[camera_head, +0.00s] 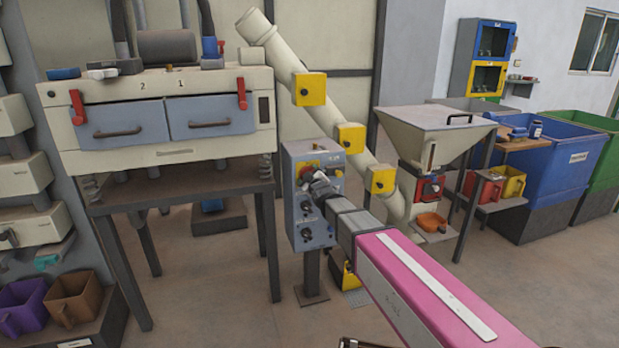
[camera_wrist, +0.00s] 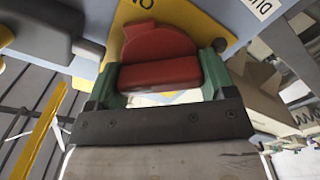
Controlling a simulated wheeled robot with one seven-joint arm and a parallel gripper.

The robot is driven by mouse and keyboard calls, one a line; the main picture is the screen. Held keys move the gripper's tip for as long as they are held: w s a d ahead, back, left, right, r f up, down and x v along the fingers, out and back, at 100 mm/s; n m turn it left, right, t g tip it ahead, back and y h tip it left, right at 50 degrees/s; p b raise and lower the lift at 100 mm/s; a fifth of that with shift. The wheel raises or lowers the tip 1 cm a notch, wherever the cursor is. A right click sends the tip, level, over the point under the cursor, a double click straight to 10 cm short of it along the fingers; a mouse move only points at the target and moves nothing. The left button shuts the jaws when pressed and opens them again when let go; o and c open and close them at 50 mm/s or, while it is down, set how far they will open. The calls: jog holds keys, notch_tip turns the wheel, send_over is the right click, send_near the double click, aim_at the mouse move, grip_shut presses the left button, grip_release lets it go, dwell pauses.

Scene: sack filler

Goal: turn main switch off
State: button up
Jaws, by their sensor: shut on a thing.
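The main switch is a red rotary knob on a yellow plate, and it fills the upper middle of the wrist view (camera_wrist: 158,50). In the head view its red part (camera_head: 306,171) shows at the top left of the grey control box (camera_head: 302,237). My gripper (camera_head: 317,184) reaches the box from the right. In the wrist view my gripper (camera_wrist: 161,75) has its two green-padded fingers on either side of the red knob, shut on it. The fingers and wrist hide part of the box front. The plate's lettering is partly covered, so I cannot read the knob's position.
A cream machine with two grey drawers (camera_head: 123,122) stands left of the box. A slanted cream tube with yellow boxes (camera_head: 309,89) runs behind it. A hopper (camera_head: 432,130) and blue bin (camera_head: 569,165) are at the right. Floor is open in front.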

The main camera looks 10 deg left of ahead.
jog(key=n, duration=0.5)
jog(key=shift+a+n, duration=0.1)
jog(key=shift+n, duration=0.2)
jog(key=shift+f+n, duration=0.15)
jog(key=shift+n, duration=1.95)
jog(key=shift+s, duration=0.1)
jog(key=o, duration=0.9)
jog(key=shift+s, duration=0.1)
jog(key=v, duration=1)
jog(key=shift+s, duration=0.25)
